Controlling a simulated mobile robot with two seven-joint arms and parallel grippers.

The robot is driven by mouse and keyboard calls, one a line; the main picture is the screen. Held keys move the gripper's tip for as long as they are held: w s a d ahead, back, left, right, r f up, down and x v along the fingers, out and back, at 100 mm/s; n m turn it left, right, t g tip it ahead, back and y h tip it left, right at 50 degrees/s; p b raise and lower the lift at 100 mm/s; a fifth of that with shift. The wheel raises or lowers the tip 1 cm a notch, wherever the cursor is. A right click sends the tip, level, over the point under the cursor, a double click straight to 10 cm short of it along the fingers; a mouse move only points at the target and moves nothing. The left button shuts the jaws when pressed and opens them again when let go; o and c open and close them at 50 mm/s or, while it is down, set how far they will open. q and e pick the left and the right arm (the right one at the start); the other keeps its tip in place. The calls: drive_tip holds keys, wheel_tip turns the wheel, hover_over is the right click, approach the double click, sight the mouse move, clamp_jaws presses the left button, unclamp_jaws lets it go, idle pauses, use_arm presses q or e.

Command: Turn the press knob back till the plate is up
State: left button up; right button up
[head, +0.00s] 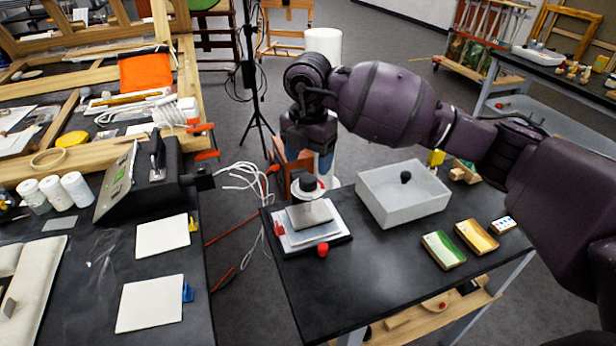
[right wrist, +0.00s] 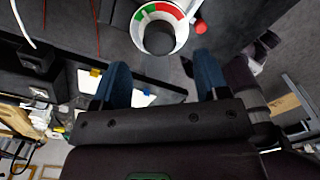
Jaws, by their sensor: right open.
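The press stands on the near right table, with a black knob (head: 308,182) on top above a white ring. Under it is a grey plate (head: 309,213) over a pale sheet on a dark base; whether they touch is unclear. In the right wrist view the knob (right wrist: 160,38) sits inside a white dial with red and green bands (right wrist: 158,12). My right gripper (head: 308,158) is open and empty by the knob. Its blue fingers (right wrist: 162,75) are spread, with the knob just beyond their tips, apart from them. My left gripper is out of view.
A red knob (head: 323,249) sticks out at the press base. The table's front middle is clear.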

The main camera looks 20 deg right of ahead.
sight(308, 178)
drive_tip(key=shift+f, duration=2.6)
drive_tip(key=c, duration=0.9)
